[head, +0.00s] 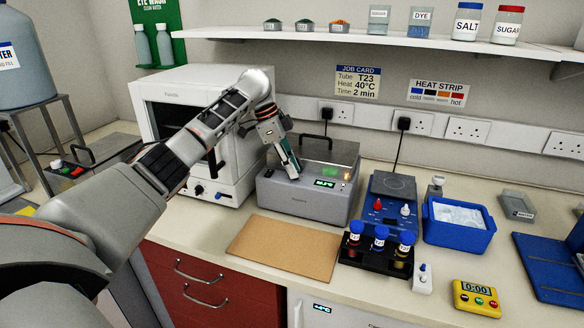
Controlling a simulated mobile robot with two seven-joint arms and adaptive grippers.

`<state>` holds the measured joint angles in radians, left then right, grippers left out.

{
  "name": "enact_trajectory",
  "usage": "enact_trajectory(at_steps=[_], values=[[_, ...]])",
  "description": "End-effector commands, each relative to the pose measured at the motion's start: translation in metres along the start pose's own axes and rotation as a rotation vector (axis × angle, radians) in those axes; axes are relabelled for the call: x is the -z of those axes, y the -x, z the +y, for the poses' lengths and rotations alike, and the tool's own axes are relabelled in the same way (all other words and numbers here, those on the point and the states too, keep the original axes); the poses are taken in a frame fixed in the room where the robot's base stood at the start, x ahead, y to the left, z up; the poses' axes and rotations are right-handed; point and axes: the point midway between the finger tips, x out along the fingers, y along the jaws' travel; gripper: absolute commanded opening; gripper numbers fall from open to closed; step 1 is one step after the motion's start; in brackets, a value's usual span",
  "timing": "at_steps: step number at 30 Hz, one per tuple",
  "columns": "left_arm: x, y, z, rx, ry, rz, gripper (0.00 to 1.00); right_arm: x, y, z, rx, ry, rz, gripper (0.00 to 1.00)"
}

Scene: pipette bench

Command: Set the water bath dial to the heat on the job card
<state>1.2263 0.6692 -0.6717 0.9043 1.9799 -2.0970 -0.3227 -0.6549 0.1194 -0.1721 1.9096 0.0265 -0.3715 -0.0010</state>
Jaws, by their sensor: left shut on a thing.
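The water bath (300,200) is a grey box with a clear lid and black handle, standing on the bench. A small green-lit display (325,183) is on its front. My left gripper (295,177) reaches down to the bath's front left and is shut on its dial, which the fingers hide. The dial's setting cannot be read. The job card (357,80) on the wall reads Tube T23, Heat 40°C, Time 2 min. My right gripper is not in view.
A brown board (283,248) lies clear in front of the bath. A black rack (378,257) of blue-capped tubes, a blue hotplate (392,200) and a blue ice tray (458,238) stand to the right. A white oven (195,100) stands behind my left arm. A yellow timer (477,298) is at the front right.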

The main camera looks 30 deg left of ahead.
Motion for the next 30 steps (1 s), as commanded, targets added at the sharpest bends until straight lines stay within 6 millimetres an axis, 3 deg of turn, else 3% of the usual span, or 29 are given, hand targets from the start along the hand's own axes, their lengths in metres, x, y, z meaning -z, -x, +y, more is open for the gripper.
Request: enact_trajectory(at_steps=[18, 19, 21, 30], values=[[-0.0004, -0.0001, -0.0002, -0.017, -0.041, -0.002, 0.00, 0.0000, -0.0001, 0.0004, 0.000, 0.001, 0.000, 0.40], [-0.0004, -0.0001, -0.0002, -0.017, -0.040, -0.002, 0.20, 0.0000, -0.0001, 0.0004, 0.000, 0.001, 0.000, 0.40], [-0.0004, -0.0001, -0.0002, -0.017, -0.040, -0.001, 0.34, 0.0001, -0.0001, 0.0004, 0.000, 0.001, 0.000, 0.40], [-0.0001, 0.0008, -0.0008, -0.015, -0.039, 0.000, 0.34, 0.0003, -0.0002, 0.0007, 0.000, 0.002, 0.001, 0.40]])
